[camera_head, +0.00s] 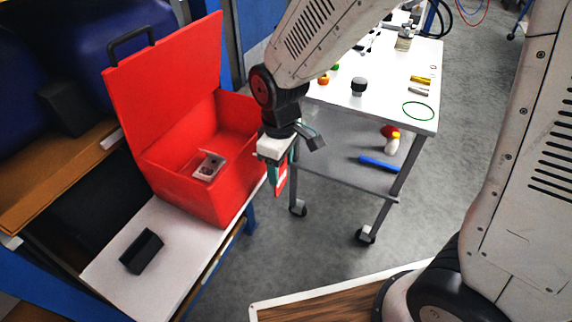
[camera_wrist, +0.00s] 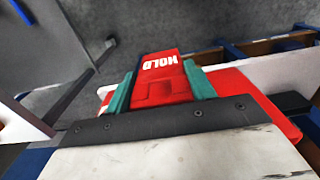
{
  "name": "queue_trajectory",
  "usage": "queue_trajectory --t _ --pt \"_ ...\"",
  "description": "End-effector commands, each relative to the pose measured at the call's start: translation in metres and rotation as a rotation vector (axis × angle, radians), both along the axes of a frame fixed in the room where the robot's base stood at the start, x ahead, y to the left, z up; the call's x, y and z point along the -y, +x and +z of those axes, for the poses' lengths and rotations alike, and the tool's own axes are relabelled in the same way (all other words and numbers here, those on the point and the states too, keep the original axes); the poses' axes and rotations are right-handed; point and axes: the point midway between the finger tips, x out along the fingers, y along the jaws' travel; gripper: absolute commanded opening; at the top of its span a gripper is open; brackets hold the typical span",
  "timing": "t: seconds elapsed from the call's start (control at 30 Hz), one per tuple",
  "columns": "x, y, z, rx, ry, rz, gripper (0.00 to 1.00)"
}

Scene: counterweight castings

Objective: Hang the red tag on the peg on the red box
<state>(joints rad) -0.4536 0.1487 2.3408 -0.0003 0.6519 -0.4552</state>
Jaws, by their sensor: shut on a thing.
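The red box (camera_head: 200,185) stands with its lid (camera_head: 165,85) raised on a white bench at the left of the head view. My gripper (camera_head: 276,182) is just right of the box's near right side, pointing down. Its teal fingers are shut on the red tag (camera_head: 284,180). In the wrist view the tag (camera_wrist: 160,68) shows white lettering "HOLD" between the fingers of my gripper (camera_wrist: 160,88). Part of the red box (camera_wrist: 245,92) shows behind and right of them. I cannot make out the peg clearly in either view. I cannot tell whether the tag touches the box.
A small grey item (camera_head: 209,166) lies inside the box. A black block (camera_head: 141,251) lies on the white bench (camera_head: 185,255). A wheeled cart (camera_head: 385,105) with small items stands right of my gripper. Grey floor is open between bench and cart.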

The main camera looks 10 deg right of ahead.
Motion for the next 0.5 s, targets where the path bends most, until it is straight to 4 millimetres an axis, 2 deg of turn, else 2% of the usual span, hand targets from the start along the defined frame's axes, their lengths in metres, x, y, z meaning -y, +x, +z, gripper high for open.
queue_trajectory --t 0.5 --pt "-0.025 0.019 -0.003 0.0 0.0 0.001 0.33"
